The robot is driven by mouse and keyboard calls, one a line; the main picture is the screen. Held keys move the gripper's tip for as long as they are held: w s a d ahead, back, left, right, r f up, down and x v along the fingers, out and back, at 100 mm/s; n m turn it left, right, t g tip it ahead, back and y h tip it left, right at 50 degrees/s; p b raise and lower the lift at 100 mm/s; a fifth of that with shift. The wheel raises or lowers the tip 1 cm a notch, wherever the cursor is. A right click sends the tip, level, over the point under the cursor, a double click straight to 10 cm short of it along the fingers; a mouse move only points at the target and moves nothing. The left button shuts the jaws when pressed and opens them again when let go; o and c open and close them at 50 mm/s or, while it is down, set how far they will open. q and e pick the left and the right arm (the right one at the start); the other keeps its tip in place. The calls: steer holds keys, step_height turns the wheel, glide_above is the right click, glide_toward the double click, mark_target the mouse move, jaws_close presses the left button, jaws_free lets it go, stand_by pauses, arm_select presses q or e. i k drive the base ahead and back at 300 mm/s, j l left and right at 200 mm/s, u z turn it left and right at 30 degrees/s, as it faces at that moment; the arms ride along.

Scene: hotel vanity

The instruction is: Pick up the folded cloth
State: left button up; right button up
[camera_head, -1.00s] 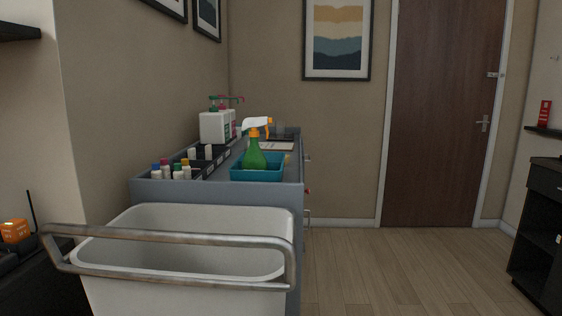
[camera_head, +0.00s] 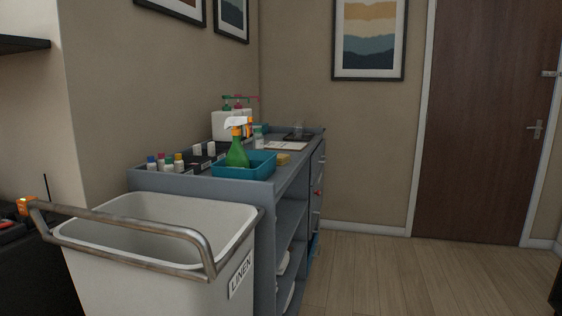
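A small yellow folded item (camera_head: 283,159), which looks like a cloth, lies on the top of the grey housekeeping cart (camera_head: 262,188). It sits just right of the blue tray (camera_head: 270,168) and is partly hidden by it. White folded pieces (camera_head: 283,262) show on the cart's lower shelves, mostly cut off by the shelf edges; I cannot tell exactly what they are. Neither of my grippers is in view.
A white linen bin (camera_head: 150,285) with a metal handle (camera_head: 140,256) stands at the cart's near end. A green spray bottle (camera_head: 237,152) stands in the blue tray. Small bottles (camera_head: 166,163) and a clipboard (camera_head: 286,145) are on top. The wooden floor (camera_head: 390,275) right of the cart is clear.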

mark_target(282, 159)
steer(key=u, duration=2.6)
steer(key=k+l+u, duration=0.25)
steer(key=k+l, duration=0.15)
steer(key=k+l+u, duration=0.25)
steer(key=k, duration=0.3)
steer(key=k+l+u, duration=0.25)
steer(key=k, duration=0.25)
steer(key=k+l, duration=0.1)
steer(key=z, duration=2.6)
steer(key=i, duration=0.85)
steer(key=j+z, duration=0.05)
